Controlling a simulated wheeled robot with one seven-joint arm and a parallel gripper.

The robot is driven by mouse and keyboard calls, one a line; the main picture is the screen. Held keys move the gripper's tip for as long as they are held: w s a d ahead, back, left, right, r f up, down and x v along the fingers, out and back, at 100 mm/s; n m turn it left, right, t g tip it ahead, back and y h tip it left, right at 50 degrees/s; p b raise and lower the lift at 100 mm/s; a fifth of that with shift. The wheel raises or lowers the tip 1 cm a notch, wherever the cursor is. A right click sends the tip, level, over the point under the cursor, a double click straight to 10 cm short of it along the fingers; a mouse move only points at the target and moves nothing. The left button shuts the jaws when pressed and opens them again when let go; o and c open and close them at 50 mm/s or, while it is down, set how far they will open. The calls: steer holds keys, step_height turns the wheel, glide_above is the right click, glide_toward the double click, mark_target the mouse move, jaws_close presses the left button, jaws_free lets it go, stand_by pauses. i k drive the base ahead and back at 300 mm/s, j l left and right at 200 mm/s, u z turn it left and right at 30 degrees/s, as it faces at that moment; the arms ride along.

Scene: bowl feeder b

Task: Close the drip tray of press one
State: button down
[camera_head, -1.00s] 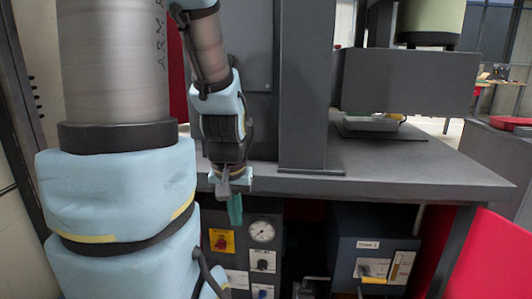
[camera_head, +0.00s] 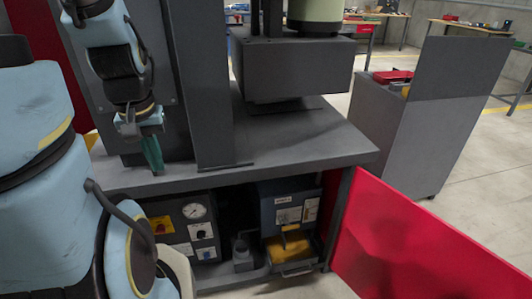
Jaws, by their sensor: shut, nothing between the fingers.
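The press (camera_head: 290,75) is a dark grey machine with a flat bench (camera_head: 270,150) and an open bay under it. Low in the bay, under a blue-grey box (camera_head: 280,198), a tray (camera_head: 297,268) with a yellowish inside and a front handle sticks out toward me; it looks pulled out. I take it for the drip tray; no label on it can be read. My gripper (camera_head: 153,158), with green fingers, points down near the press column, above and left of the tray and well apart from it. It is shut and empty.
A red door (camera_head: 420,245) stands open to the right of the bay. A control panel with a gauge (camera_head: 194,210) and a small grey container (camera_head: 242,255) are left of the tray. A grey cabinet (camera_head: 420,130) stands at the right. Free floor lies between cabinet and door.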

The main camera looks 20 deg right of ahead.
mark_target(308, 261)
steer(key=z, duration=1.05)
